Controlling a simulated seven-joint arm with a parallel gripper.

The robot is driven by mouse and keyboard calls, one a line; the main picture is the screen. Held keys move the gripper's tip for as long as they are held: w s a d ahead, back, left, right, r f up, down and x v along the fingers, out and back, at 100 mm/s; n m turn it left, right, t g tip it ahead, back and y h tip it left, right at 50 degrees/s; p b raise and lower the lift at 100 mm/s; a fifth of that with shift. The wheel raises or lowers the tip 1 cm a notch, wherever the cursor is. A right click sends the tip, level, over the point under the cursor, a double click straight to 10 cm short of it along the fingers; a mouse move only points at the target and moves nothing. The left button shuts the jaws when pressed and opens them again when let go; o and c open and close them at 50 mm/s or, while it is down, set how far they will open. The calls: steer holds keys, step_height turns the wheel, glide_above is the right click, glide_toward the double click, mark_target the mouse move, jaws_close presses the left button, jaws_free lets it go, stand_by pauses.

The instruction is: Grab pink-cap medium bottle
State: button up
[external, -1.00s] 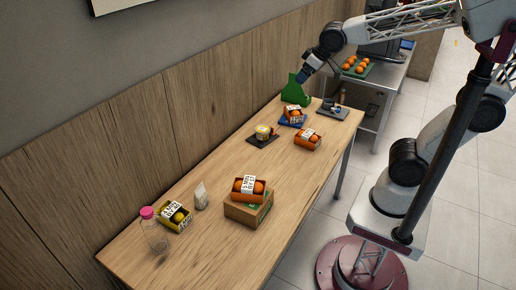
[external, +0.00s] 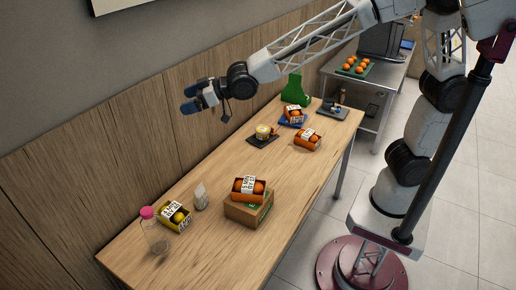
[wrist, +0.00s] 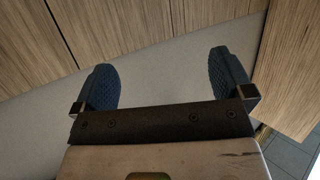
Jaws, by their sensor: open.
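The pink-cap bottle (external: 156,234) is clear and stands upright near the left end of the wooden table in the external view. My gripper (external: 186,99) is in the air above the table's back side, near the wall, well above and apart from the bottle. In the wrist view my gripper (wrist: 168,80) is open, its two dark blue fingers wide apart with nothing between them. The wrist view does not show the bottle.
A yellow box of lemons (external: 174,216) stands beside the bottle, with a small whitish bag (external: 201,197) near it. An orange box on a cardboard carton (external: 249,208) stands to the right. Wood panelling (external: 130,135) runs behind the table (external: 205,245).

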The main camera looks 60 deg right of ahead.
steer(key=a+f+n+y, duration=0.2)
steer(key=a+y, duration=0.1)
steer(key=a, duration=0.9)
steer(key=n+y, duration=0.1)
steer(key=y, duration=0.2)
glide_above(152, 227)
steer(key=d, duration=0.5)
step_height(152, 227, down, 2)
step_height(152, 227, down, 31)
steer(key=shift+d+g, duration=0.3)
steer(key=shift+s+f, duration=0.1)
steer(key=shift+a, duration=0.15)
steer(key=shift+x, duration=2.4)
steer(key=c, duration=1)
